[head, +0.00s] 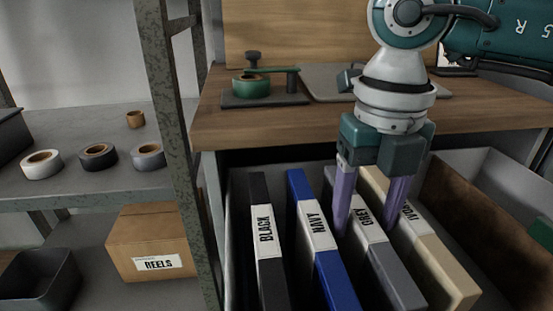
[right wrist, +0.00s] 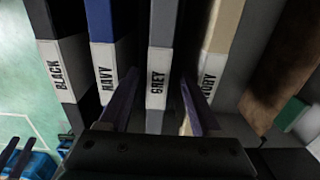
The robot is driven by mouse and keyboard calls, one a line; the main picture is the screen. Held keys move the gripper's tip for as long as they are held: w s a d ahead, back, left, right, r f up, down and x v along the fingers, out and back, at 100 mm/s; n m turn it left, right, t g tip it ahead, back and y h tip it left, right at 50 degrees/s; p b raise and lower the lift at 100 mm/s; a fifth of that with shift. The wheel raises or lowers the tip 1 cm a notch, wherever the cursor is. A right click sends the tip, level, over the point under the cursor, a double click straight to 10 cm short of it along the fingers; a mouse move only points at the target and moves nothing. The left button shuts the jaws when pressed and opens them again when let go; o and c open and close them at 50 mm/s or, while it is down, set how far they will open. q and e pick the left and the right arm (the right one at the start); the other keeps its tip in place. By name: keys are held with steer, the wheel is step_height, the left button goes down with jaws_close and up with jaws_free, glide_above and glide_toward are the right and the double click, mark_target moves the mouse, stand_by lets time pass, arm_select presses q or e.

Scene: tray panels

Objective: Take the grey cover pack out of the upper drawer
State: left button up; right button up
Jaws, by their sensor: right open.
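The grey cover pack (head: 390,272) stands on edge in the open upper drawer (head: 236,200), between the navy pack (head: 333,280) and the ivory pack (head: 442,262). Its white label reads GREY; it also shows in the right wrist view (right wrist: 159,100). My right gripper (head: 369,222) points down into the drawer, open, with its purple fingers on either side of the grey pack. In the right wrist view its fingers (right wrist: 155,85) straddle the labelled part, with gaps showing. I cannot tell whether either finger touches a neighbouring pack. My left gripper is not seen in the head view.
A black pack (head: 268,285) stands left of the navy one. A brown divider (head: 465,215) is right of the ivory pack. The wooden worktop (head: 230,130) overhangs behind the drawer, with a green tape dispenser (head: 252,90) on it. A shelf post (head: 170,110) rises at the left.

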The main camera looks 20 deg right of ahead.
mark_target(376, 281)
step_height(376, 281, down, 6)
steer(key=shift+a+r+b, duration=0.1)
steer(key=shift+r+b, duration=0.1)
steer(key=shift+b, duration=0.35)
jaws_close()
stand_by(0.4)
steer(key=shift+s+a+r+p, duration=0.1)
steer(key=shift+s+a+p, duration=0.1)
steer(key=shift+s+p, duration=0.5)
steer(key=shift+s+a+r+p, duration=0.1)
steer(key=shift+s+a+p, duration=0.05)
steer(key=shift+s+p, duration=0.5)
steer(key=shift+s+a+p, duration=0.15)
steer(key=shift+s+p, duration=0.3)
steer(key=shift+s, duration=0.2)
steer(key=shift+s+a+p, duration=0.15)
steer(key=shift+s+p, duration=0.25)
steer(key=shift+s, duration=0.25)
